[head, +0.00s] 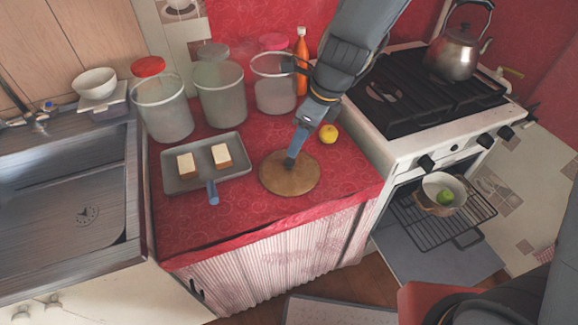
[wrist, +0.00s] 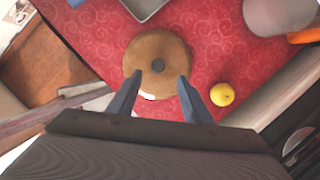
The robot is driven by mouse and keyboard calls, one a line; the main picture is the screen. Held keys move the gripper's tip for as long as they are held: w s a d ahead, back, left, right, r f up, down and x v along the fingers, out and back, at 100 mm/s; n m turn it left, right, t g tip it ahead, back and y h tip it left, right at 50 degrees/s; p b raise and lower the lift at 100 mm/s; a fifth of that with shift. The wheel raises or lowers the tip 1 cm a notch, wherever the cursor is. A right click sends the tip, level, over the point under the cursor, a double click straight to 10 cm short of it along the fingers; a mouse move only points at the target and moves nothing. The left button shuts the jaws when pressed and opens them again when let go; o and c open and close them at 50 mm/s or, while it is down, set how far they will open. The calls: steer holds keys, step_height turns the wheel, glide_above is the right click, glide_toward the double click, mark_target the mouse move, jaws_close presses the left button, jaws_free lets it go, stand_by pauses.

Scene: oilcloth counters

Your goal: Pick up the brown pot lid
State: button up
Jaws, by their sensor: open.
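The brown pot lid (head: 289,174) lies flat on the red oilcloth counter, near its front right part. It is round, and in the wrist view (wrist: 148,52) a dark round knob shows at its middle. My gripper (head: 291,161) is above the lid in the head view. In the wrist view my gripper (wrist: 161,82) is open, with its two fingers apart and their tips over the near part of the lid. The knob shows just beyond and between the fingertips. Nothing is between the fingers, and I cannot tell the exact height above the lid.
A grey tray (head: 234,164) with two bread slices lies left of the lid. A yellow lemon (head: 328,133) lies behind it to the right. Several glass jars (head: 221,100) and an orange bottle (head: 301,70) stand at the back. The stove (head: 408,140) is right, the sink (head: 70,190) left.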

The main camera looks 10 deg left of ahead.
mark_target(290, 161)
steer(key=shift+s+b+x, duration=0.2)
steer(key=shift+b+x, duration=0.65)
steer(key=shift+x, duration=3.15)
steer(key=shift+a, duration=0.1)
jaws_close()
